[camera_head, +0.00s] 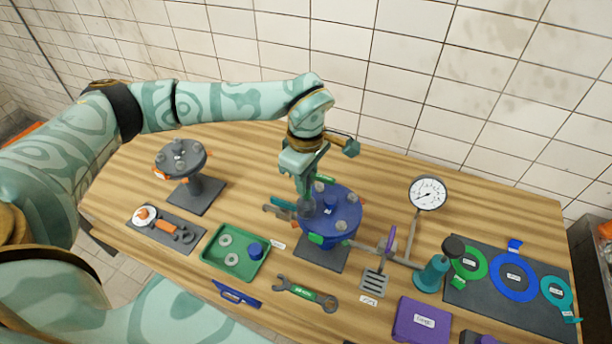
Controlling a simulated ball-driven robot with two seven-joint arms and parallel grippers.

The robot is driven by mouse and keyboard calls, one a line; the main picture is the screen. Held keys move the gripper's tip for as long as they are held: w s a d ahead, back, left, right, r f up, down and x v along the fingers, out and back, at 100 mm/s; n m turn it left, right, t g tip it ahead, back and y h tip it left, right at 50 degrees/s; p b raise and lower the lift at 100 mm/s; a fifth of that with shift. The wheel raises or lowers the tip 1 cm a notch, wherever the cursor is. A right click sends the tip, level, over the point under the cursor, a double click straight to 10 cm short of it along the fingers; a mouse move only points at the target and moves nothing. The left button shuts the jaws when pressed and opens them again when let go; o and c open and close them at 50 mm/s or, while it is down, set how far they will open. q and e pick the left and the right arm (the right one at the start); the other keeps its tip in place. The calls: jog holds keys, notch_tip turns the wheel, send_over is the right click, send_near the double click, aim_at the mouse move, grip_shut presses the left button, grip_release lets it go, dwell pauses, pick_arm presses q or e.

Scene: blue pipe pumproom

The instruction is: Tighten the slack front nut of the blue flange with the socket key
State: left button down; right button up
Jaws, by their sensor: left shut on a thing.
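The blue flange (328,226) stands on a dark base plate near the table's middle, with several grey nuts and a blue hub on top. My left gripper (301,178) is above its left edge, pointing down and shut on a grey tool that looks like the socket key (307,208). The key's lower end is at the flange's front-left rim. It hides what is under it, and I cannot tell whether it sits on a nut. No gap that would show a slack nut can be made out. My right gripper is not in view.
A grey flange (181,158) stands back left. In front lie a green tray (216,252), a green-labelled wrench (307,294) and a purple box (421,322). A pressure gauge (427,194) and teal hand pump (433,273) stand right, beside a dark mat (502,305) with coloured rings.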

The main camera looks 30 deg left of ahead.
pick_arm(q)
jog(key=shift+f+b, duration=0.35)
jog(key=shift+f, duration=0.3)
jog(key=shift+f, duration=0.15)
jog(key=shift+w+r+m+p, duration=0.1)
jog(key=shift+r+m+p, duration=0.1)
jog(key=shift+m+p, duration=0.8)
jog(key=m+p, duration=0.2)
jog(key=m, duration=0.2)
jog(key=shift+m, duration=0.4)
jog(key=m+p, duration=0.2)
jog(key=m, duration=0.3)
jog(key=shift+w, duration=0.1)
jog(key=shift+m+p, duration=0.45)
jog(key=shift+m, duration=0.55)
jog(key=shift+f, duration=0.15)
